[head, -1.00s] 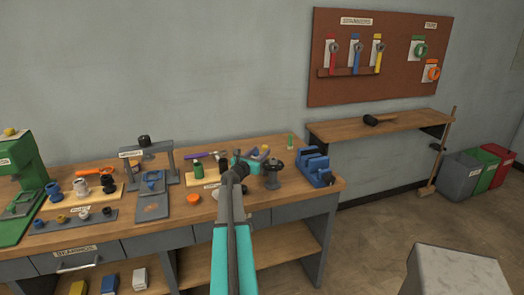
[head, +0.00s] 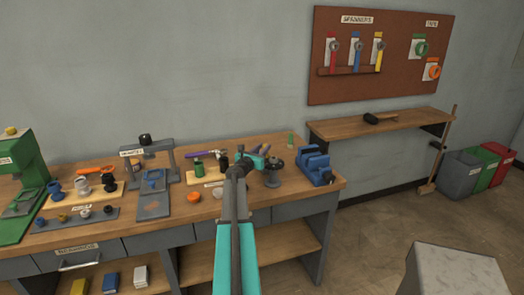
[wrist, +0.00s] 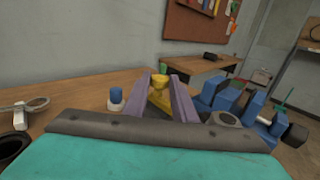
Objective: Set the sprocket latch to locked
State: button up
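My gripper (wrist: 160,80) has two purple fingers reaching forward low over the bench, spread apart. A yellow piece (wrist: 160,92) stands between them; I cannot tell whether the fingers touch it. In the head view my gripper (head: 262,150) is at the right part of the bench, small and partly behind my own arm. A dark round part on a stand (head: 273,172) is just right of it. I cannot make out for sure which piece is the sprocket latch, or its setting.
A blue vise (head: 314,166) stands close on the right; its blue body also shows in the wrist view (wrist: 222,98). A blue-topped white piece (wrist: 115,98) is left of the fingers. A green cone (head: 290,139) stands behind. Several parts crowd the workbench (head: 225,215) on the left.

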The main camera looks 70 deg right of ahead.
jog(key=shift+s+a, duration=0.1)
grip_shut()
jog(key=shift+s+a+f+b, duration=0.1)
jog(key=shift+s+a+b, duration=0.4)
jog(key=shift+s+a, duration=0.05)
jog(key=o, duration=1)
grip_release()
jog(key=shift+a, duration=0.15)
jog(key=shift+o, duration=0.2)
jog(key=w+a+b, duration=0.1)
jog(key=a+b, duration=0.2)
jog(key=a, duration=1)
jog(key=shift+w+a, duration=0.2)
jog(key=shift+a, duration=0.1)
